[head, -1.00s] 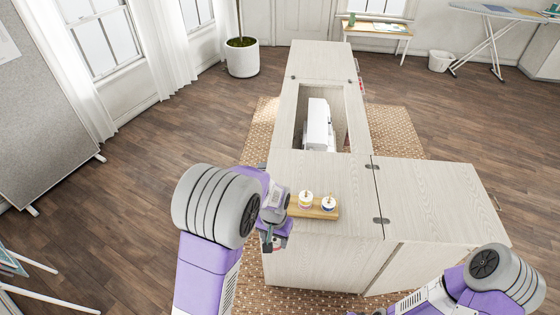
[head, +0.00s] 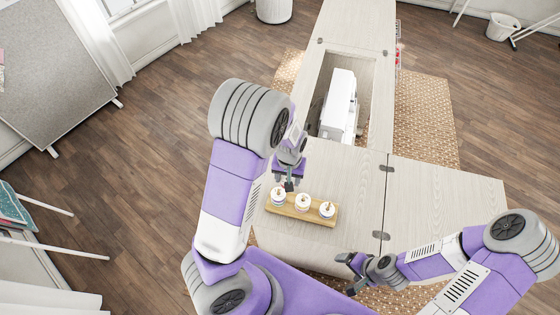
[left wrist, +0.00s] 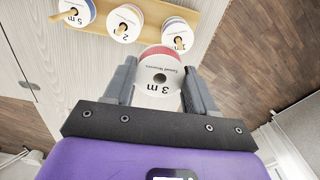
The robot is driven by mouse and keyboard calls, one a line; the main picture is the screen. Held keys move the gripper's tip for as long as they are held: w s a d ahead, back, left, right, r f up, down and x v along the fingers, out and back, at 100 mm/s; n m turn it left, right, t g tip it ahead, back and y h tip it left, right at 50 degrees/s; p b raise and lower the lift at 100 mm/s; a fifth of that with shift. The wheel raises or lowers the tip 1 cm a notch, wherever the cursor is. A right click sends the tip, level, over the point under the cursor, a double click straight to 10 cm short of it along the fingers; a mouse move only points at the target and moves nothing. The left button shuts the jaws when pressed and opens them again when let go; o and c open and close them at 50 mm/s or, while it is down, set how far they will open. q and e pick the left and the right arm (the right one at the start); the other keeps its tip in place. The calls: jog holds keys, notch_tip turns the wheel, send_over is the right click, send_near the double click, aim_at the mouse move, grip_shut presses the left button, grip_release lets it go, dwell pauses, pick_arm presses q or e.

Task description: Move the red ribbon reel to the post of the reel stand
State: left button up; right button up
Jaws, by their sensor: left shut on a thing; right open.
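The red ribbon reel (left wrist: 160,75) has a white face marked "3 m" and a red band on its rim. My left gripper (left wrist: 160,88) is shut on it, one finger on each side, in the left wrist view. In the head view my left gripper (head: 289,182) is by the back left of a wooden reel stand (head: 291,212); the held reel cannot be made out there. The stand (left wrist: 150,32) carries three white-faced reels, each on a wooden post. My right gripper (head: 352,270) is open and empty, in front of the cabinet.
The stand rests near the front left edge of the pale wooden cabinet (head: 345,185). A white sewing machine (head: 338,105) sits in the cabinet's recess behind. The right-hand leaf (head: 440,192) is clear.

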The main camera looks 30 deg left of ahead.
pick_arm(q)
jog(key=r+n+p, duration=0.1)
jog(key=s+a+r+n+p, duration=0.1)
jog(key=p, duration=0.1)
jog(key=a+r+p, duration=0.1)
jog(key=shift+s+n+p, duration=0.25)
jog(key=shift+n+p, duration=0.05)
jog(key=shift+n, duration=0.1)
pick_arm(e)
notch_tip(320, 180, up, 7)
jog(key=p, duration=0.1)
pick_arm(q)
jog(key=shift+n, duration=0.5)
jog(key=f+b, duration=0.4)
jog(key=f, duration=0.1)
jog(key=shift+s+a, duration=0.15)
jog(key=shift+a, duration=0.1)
pick_arm(e)
notch_tip(320, 180, down, 4)
jog(key=shift+f, duration=0.1)
pick_arm(q)
jog(key=shift+b, duration=0.3)
jog(key=shift+f+b, duration=0.45)
jog(key=shift+f, duration=0.2)
pick_arm(e)
jog(key=shift+f, duration=0.5)
